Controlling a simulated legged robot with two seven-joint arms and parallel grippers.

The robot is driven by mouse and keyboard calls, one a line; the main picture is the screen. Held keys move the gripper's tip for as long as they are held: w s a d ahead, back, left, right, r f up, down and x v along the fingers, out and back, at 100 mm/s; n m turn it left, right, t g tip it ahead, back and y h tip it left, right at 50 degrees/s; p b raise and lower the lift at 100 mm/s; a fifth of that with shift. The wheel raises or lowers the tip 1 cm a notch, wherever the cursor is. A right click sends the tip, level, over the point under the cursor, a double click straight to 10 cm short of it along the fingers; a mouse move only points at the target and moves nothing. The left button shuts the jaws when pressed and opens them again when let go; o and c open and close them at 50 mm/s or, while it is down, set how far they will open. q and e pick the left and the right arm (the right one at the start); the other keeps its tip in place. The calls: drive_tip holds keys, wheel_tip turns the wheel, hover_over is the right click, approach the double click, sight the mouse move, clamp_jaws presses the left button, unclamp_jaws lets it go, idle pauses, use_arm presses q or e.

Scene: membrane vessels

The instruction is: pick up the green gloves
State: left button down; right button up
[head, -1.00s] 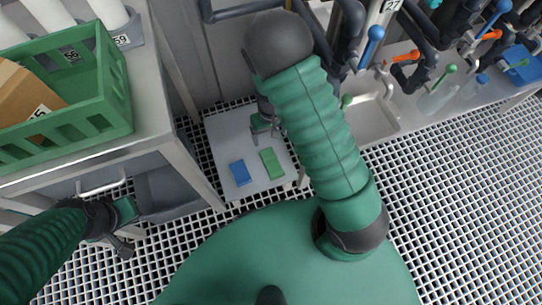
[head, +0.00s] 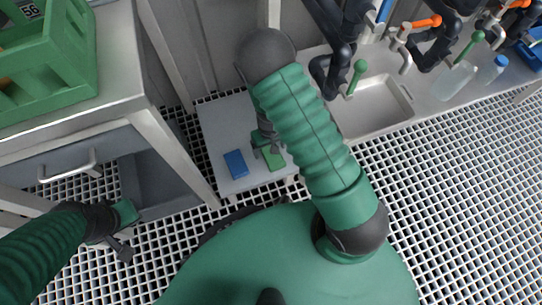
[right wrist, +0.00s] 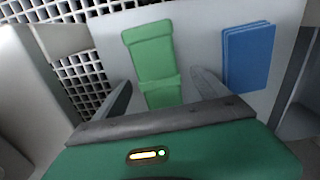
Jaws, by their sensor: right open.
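The green gloves (head: 274,160) lie as a flat folded bundle on a low light-grey surface, partly covered by my right gripper in the head view. In the right wrist view, the green gloves (right wrist: 152,52) lie ahead, with their near end between the fingers. My right gripper (head: 266,147) is over them; its two fingers show apart in the right wrist view (right wrist: 162,84). It is not closed on the gloves, and I cannot tell whether it touches them. My left gripper (head: 126,232) is at the lower left beside the bench, away from the gloves; its jaws are unclear.
A blue folded bundle (head: 236,163) lies just left of the gloves. A grey bench (head: 117,55) with a green crate (head: 62,72) stands at the left. A sink (head: 378,108) and pipes with coloured valve handles are at the upper right. The grating floor at right is clear.

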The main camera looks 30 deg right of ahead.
drive_tip(key=shift+f, duration=0.15)
drive_tip(key=shift+c, duration=0.2)
drive_tip(key=c, duration=1.4)
